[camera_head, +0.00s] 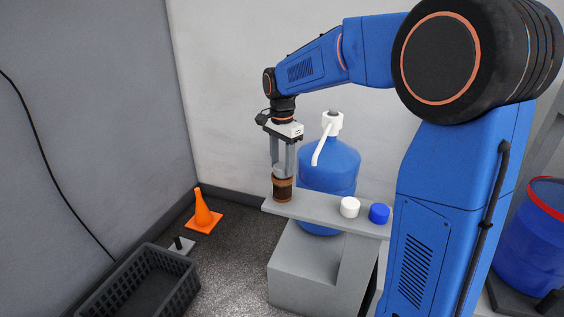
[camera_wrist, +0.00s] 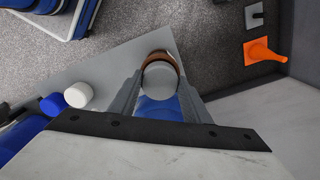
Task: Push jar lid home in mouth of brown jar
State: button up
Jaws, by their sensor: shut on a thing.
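The brown jar (camera_head: 282,193) stands upright near the left end of a grey board (camera_head: 318,211). My gripper (camera_head: 283,173) points straight down over it, with its fingertips at the jar's top. In the wrist view my gripper (camera_wrist: 159,77) is shut on a round pale grey jar lid (camera_wrist: 160,79). The lid lies over the jar's mouth, and a brown crescent of the jar (camera_wrist: 157,55) shows beyond its far edge. I cannot tell how deep the lid sits in the mouth.
A white cylinder (camera_head: 349,207) and a blue cylinder (camera_head: 379,214) stand to the right on the board. A large blue bottle (camera_head: 329,167) with a white spout stands close behind. An orange cone (camera_head: 203,210) and a black crate (camera_head: 140,286) are on the floor at left.

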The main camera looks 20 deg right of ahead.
jog(key=shift+f, duration=0.45)
jog(key=o, duration=1.1)
notch_tip(320, 180, up, 17)
jog(key=shift+r, duration=0.2)
jog(key=s+d+f+n+t, duration=0.1)
jog(key=s+f+n, duration=0.3)
jog(key=s, duration=0.7)
jog(key=s+d+f+n+t, duration=0.2)
jog(key=s+d+f+n, duration=0.1)
jog(key=s+f, duration=0.5)
jog(key=s+d+f+n+t, duration=0.1)
jog(key=s+d+f+n, duration=0.2)
jog(key=s, duration=1.1)
notch_tip(320, 180, down, 3)
jog(key=n, duration=0.3)
jog(key=shift+s+t, duration=0.2)
jog(key=shift+t, duration=0.2)
